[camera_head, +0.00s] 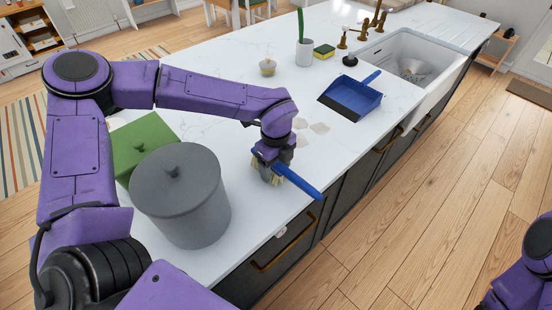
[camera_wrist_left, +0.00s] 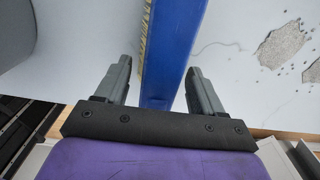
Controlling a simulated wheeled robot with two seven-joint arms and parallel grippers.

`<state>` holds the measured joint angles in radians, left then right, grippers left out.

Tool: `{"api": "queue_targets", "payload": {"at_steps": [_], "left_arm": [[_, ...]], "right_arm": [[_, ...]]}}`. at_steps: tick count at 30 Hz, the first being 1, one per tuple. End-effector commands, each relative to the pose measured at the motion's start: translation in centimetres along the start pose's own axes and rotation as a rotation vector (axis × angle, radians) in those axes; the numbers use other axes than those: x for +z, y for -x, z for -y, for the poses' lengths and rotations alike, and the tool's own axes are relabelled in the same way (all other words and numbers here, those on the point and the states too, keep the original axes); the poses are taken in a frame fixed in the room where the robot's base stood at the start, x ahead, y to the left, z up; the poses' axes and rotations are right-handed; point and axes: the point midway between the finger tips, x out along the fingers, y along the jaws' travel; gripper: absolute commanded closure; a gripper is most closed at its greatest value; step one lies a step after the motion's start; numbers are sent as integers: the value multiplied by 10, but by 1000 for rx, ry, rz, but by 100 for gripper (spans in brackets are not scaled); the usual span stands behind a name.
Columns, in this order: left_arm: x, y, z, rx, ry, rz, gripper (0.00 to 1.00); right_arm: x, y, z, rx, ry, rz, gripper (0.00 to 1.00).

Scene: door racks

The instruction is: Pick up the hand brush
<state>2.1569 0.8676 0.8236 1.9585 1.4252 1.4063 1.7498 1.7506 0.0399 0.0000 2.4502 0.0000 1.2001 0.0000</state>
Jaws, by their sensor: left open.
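The hand brush (camera_head: 299,181) has a blue handle and pale bristles. It lies on the white counter near its front edge, with the handle pointing out to the lower right. My left gripper (camera_head: 271,158) is over the brush and hides part of it. In the left wrist view the blue brush (camera_wrist_left: 172,50) runs between the two grey fingers of the open left gripper (camera_wrist_left: 160,85), with a gap visible on each side. The bristles show along its left side. Part of my right arm shows at the lower right of the head view, but its gripper is not seen.
A grey lidded canister (camera_head: 185,205) and a green box (camera_head: 143,142) stand left of the brush. A blue dustpan (camera_head: 350,98) lies behind it, with pale debris (camera_head: 319,128) nearby. A sponge (camera_head: 323,51), potted plant (camera_head: 304,52) and sink (camera_head: 412,62) are farther back.

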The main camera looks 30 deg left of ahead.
Motion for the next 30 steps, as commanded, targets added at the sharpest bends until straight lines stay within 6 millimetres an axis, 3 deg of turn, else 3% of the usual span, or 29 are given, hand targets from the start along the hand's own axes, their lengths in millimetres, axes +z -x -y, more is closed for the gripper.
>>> {"api": "queue_targets", "payload": {"at_steps": [8,14,15,25,30], "left_arm": [[0,-8,0,-1,0,1,32],[0,-8,0,-1,0,0,94],[0,-8,0,-1,0,0,97],[0,-2,1,-3,0,1,97],[1,25,1,-7,1,1,97]], "right_arm": [[0,1,0,0,0,0,57],[0,1,0,0,0,1,57],[0,1,0,0,0,1,57],[0,0,0,0,0,1,57],[3,-7,0,0,0,0,57]]}}
